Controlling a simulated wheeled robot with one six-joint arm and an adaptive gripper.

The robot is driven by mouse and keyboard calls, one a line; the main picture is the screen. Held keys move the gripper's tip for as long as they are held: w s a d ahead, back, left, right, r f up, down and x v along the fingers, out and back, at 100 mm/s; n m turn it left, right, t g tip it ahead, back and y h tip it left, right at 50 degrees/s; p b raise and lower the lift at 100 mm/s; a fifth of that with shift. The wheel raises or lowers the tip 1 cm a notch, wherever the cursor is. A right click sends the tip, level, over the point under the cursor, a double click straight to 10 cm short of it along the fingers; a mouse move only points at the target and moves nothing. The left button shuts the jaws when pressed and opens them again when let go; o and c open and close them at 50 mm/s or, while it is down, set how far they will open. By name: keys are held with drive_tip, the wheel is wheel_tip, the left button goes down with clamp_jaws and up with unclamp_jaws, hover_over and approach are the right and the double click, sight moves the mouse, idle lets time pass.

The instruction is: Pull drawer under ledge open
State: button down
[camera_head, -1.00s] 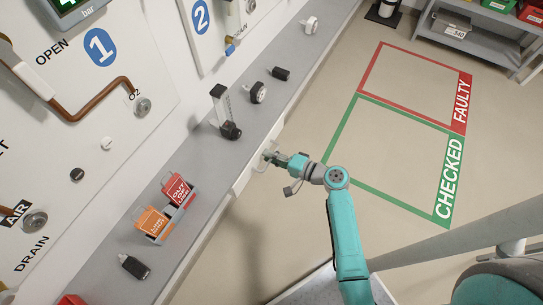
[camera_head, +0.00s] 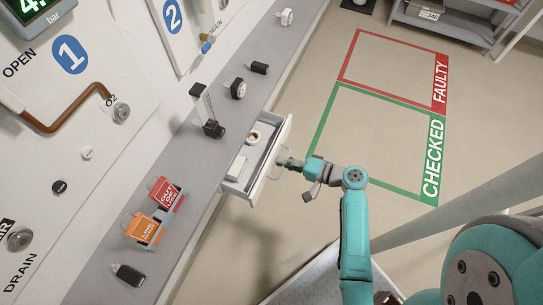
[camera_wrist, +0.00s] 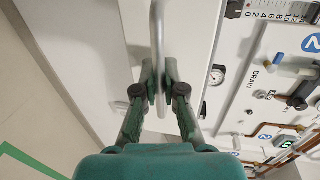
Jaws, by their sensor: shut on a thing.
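The drawer (camera_head: 239,187) under the grey ledge (camera_head: 196,166) is pulled out part way, with its inside showing from above. A small round ring-like item (camera_head: 253,137) lies inside it, near its far end. My gripper (camera_head: 286,161) is at the drawer's front and shut on the drawer's bar handle. In the wrist view my gripper's fingers (camera_wrist: 160,88) close on the handle (camera_wrist: 158,40) from both sides. The drawer front (camera_wrist: 190,35) fills the area behind the handle there.
On the ledge stand a flowmeter (camera_head: 210,127), a gauge (camera_head: 238,88), orange and red tag cards (camera_head: 163,191) and a black fitting (camera_head: 129,274). The floor with its green CHECKED frame (camera_head: 433,158) and red FAULTY frame (camera_head: 440,85) is clear.

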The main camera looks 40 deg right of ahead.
drive_tip(key=shift+f+v, duration=0.2)
drive_tip(key=shift+v, duration=0.85)
drive_tip(key=shift+f+v, duration=0.2)
drive_tip(key=shift+v, duration=0.8)
drive_tip(key=shift+d, duration=0.1)
drive_tip(key=c, duration=1.2)
unclamp_jaws()
drive_tip(key=shift+c, duration=0.2)
drive_tip(key=shift+r, duration=0.1)
